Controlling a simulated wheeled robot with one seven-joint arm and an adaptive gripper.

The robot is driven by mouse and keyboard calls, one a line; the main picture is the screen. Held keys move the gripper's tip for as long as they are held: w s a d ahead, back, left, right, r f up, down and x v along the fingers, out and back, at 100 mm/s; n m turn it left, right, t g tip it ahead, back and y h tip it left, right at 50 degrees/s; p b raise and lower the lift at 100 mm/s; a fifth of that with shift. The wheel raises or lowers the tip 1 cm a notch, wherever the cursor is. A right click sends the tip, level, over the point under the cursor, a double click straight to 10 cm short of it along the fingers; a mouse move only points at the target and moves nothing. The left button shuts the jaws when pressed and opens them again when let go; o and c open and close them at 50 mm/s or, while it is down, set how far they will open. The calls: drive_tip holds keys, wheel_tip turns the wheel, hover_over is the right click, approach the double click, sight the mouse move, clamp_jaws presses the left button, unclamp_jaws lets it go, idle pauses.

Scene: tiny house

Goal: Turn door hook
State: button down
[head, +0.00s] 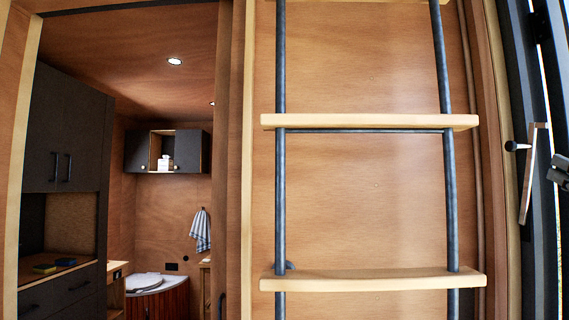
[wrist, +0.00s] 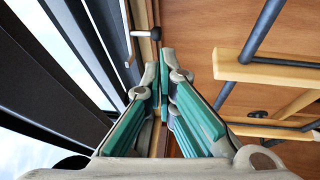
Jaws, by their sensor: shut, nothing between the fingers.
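The door hook (head: 516,146) shows at the right of the head view as a short pale stem with a black round end, beside a slim pale upright piece (head: 530,175) near the dark door frame. In the wrist view the hook (wrist: 141,33) is at the top centre, with its black end pointing right. My gripper (wrist: 160,70) has grey fingers with teal pads. It is shut and empty, with its tips below the hook in the picture and apparently apart from it.
A ladder with dark rails and wooden rungs (head: 370,122) stands left of the hook; its rungs (wrist: 265,70) are close on the right in the wrist view. Dark frame bars (wrist: 45,80) and glass are on the left. A bathroom lies beyond the left opening.

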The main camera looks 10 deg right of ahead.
sight(508, 148)
drive_tip(key=p+x, duration=0.1)
drive_tip(key=x, duration=1.1)
drive_tip(key=shift+w+d, duration=0.1)
drive_tip(key=shift+w, duration=0.1)
drive_tip(key=shift+r, duration=0.1)
drive_tip(key=p, duration=0.2)
drive_tip(key=w+r+g+p, duration=0.1)
drive_tip(key=p, duration=0.2)
drive_tip(key=shift+w+d+y, duration=0.2)
drive_tip(key=shift+w+y, duration=0.1)
drive_tip(key=w+p, duration=0.1)
drive_tip(key=p, duration=0.1)
drive_tip(key=shift+d+r+n+g+p, duration=0.1)
drive_tip(key=shift+r+n+g+p, duration=0.05)
drive_tip(key=shift+n+g+p, duration=0.2)
drive_tip(key=shift+w+p, duration=0.25)
drive_tip(key=shift+p, duration=0.15)
drive_tip(key=shift+w, duration=0.1)
